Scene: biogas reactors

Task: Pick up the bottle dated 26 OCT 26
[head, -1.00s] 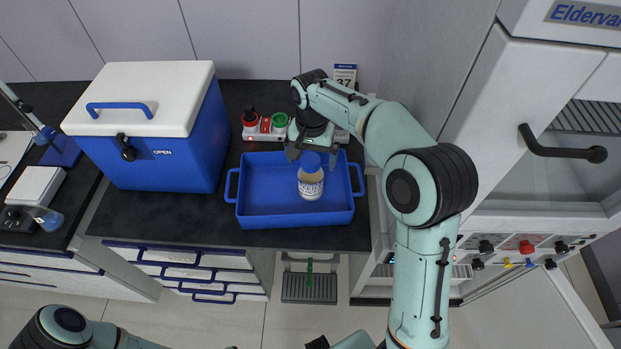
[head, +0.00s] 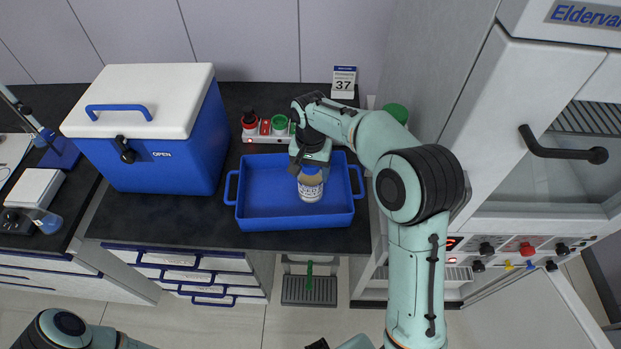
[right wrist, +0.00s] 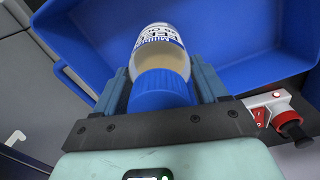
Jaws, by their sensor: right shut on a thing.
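A bottle (head: 310,188) with a blue cap, a white printed label and tan contents stands in the right part of the blue tray (head: 268,223). Its date cannot be read. My right gripper (head: 310,168) is over the bottle and shut on it around the cap. In the right wrist view the bottle (right wrist: 160,55) lies between the two fingers of my right gripper (right wrist: 162,88), its blue cap toward the camera. My left arm shows at the bottom left of the head view, but its gripper is out of view.
A blue cooler box (head: 165,165) with a white lid stands left of the tray. A calendar block (head: 343,82) showing 37 stands at the back. A white cabinet (head: 560,130) bounds the right.

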